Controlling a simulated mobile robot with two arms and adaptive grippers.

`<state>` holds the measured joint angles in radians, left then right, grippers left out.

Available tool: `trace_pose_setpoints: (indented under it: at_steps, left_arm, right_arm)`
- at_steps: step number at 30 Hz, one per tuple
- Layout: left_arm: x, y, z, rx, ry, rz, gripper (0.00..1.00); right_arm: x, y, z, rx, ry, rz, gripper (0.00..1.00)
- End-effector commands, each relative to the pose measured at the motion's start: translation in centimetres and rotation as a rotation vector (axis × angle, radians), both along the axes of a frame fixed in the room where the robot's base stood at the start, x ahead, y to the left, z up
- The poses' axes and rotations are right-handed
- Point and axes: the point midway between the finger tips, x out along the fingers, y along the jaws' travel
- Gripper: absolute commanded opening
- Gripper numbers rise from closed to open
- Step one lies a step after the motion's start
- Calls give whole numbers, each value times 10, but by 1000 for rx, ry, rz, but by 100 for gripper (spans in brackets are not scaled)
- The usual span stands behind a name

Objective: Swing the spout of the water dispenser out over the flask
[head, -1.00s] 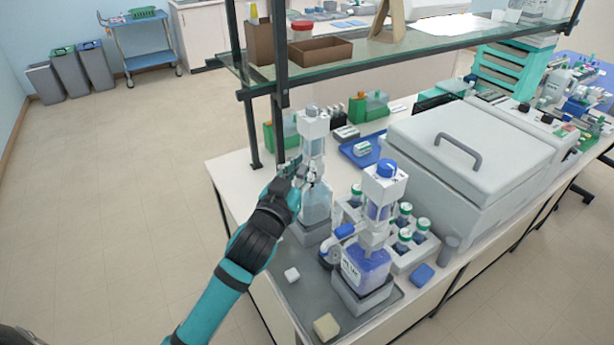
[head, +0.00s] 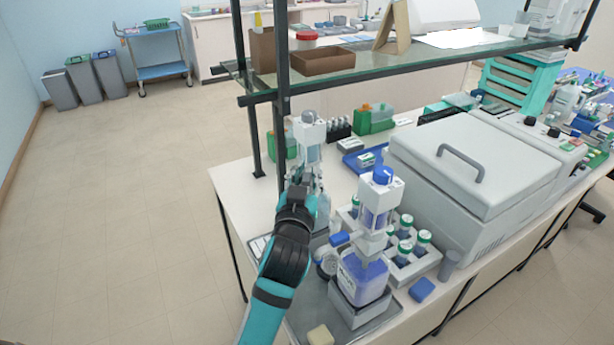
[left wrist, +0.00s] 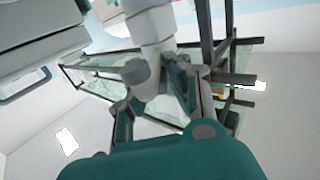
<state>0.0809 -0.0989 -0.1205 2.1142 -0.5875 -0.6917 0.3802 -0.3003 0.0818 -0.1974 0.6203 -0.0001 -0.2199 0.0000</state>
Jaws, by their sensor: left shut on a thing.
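The water dispenser (head: 309,132), with a white head and a pale blue bottle, stands on the near left part of the bench. My left gripper (head: 300,180) is shut at its front left side, below the head. In the left wrist view the fingers (left wrist: 153,92) close around a part beside the white column (left wrist: 150,28); a grey stub (left wrist: 135,72) sticks out there. The spout itself is mostly hidden by my fingers. My right gripper is not in view.
A second dispenser with purple liquid (head: 362,278) stands close to the right of my arm. Behind it is a rack of capped bottles (head: 400,268). A glass shelf (head: 400,68) on dark posts runs above. A large grey lidded machine (head: 480,165) fills the right.

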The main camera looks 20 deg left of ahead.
Motion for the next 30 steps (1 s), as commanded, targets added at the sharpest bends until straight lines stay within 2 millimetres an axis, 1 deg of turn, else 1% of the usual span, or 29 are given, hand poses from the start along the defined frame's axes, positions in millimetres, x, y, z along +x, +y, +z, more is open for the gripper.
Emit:
trace_pose_setpoints:
  at_steps: [1, 6, 7, 14, 17, 20, 27, 30]
  left_arm:
    - [0, 1, 1, 1, -2, 2, 15]
    - [0, 1, 1, 1, -2, 1, 38]
    - [0, 1, 1, 1, -2, 1, 40]
    - [0, 0, 1, 0, -1, 0, 40]
    - [0, 0, 6, 1, -4, 0, 40]
    - [0, 1, 20, 0, -8, 1, 40]
    - [0, 1, 67, -2, -9, 1, 40]
    - [0, 0, 83, -1, -8, 0, 40]
  right_arm:
    - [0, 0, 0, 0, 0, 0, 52]
    - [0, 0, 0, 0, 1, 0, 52]
    - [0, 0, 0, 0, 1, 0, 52]
    - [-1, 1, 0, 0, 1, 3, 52]
    - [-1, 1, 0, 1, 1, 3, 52]
    - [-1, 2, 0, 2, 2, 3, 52]
    - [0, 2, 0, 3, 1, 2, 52]
    - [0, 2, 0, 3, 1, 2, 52]
